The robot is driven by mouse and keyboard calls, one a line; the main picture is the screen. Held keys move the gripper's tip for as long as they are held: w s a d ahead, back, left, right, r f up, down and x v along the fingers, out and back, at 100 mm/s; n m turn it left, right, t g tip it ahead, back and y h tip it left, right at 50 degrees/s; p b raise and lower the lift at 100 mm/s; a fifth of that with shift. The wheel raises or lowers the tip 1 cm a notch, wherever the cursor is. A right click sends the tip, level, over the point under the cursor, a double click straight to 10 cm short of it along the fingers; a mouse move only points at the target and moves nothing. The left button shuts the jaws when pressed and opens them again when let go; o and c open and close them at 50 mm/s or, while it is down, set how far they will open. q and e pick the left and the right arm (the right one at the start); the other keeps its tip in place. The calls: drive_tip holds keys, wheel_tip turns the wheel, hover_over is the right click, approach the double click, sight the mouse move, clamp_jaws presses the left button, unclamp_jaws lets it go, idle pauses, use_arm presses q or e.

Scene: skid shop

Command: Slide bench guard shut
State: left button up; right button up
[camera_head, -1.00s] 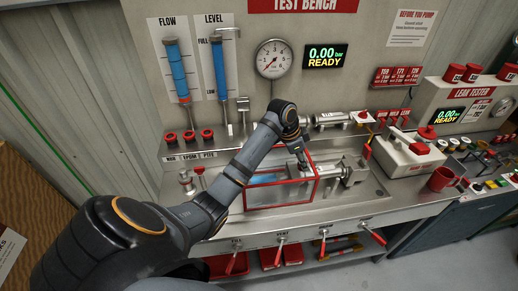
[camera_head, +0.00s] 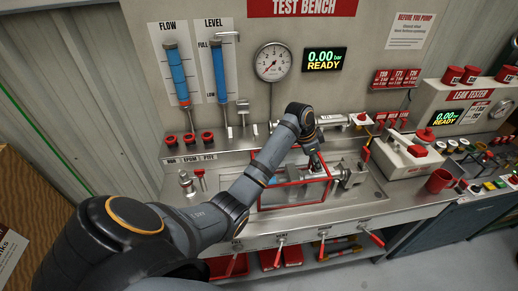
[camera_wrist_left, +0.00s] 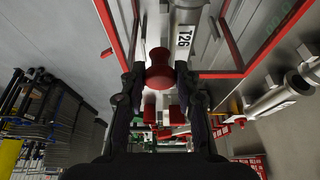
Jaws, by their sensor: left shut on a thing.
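The bench guard (camera_head: 330,192) is a clear box with a red frame on the steel test bench. It stands around the left part of the metal fixture (camera_head: 352,176), whose right end shows outside it. My left gripper (camera_head: 316,166) reaches down at the guard's upper right part and is shut on it. In the left wrist view, a red knob (camera_wrist_left: 159,72) sits between the fingers (camera_wrist_left: 160,95), with the guard's red frame (camera_wrist_left: 232,45) around it. The exact contact is partly hidden. A tube marked T26 (camera_wrist_left: 185,38) shows beside the knob. My right gripper is not in view.
Several red-handled levers (camera_head: 280,252) line the bench front. A gauge (camera_head: 272,60) and a display (camera_head: 325,60) reading READY are on the back panel.

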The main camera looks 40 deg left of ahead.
sight(324, 168)
use_arm(q)
drive_tip(key=shift+w+d, duration=0.2)
drive_tip(key=shift+w+d, duration=0.65)
drive_tip(key=shift+w, duration=0.1)
drive_tip(key=shift+w+d, duration=0.45)
drive_tip(key=shift+w, duration=0.15)
drive_tip(key=shift+w+d, duration=1.15)
drive_tip(key=shift+w, duration=0.2)
